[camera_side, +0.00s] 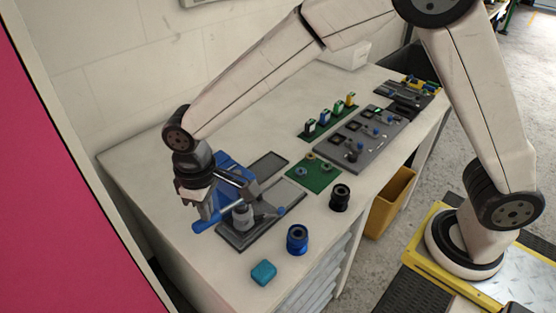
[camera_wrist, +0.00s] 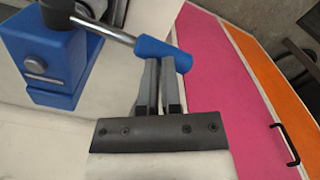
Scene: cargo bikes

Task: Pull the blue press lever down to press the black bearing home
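The blue press (camera_side: 236,172) stands on a dark base plate at the near left of the bench; its blue body (camera_wrist: 55,65) also shows in the wrist view. Its lever is a metal rod with a blue handle (camera_wrist: 160,52), which also shows in the side view (camera_side: 205,226). My gripper (camera_side: 200,208) points down at the handle. In the wrist view its two fingers (camera_wrist: 160,75) are close together with a narrow gap, and the handle crosses in front of and hides their tips. A grey cylinder (camera_side: 242,216) stands under the press arm. I cannot make out the black bearing there.
A blue hub (camera_side: 297,240), a teal block (camera_side: 263,273) and a black hub (camera_side: 340,198) stand near the front edge. A green mat (camera_side: 322,183) and grey fixture board (camera_side: 350,153) lie farther back.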

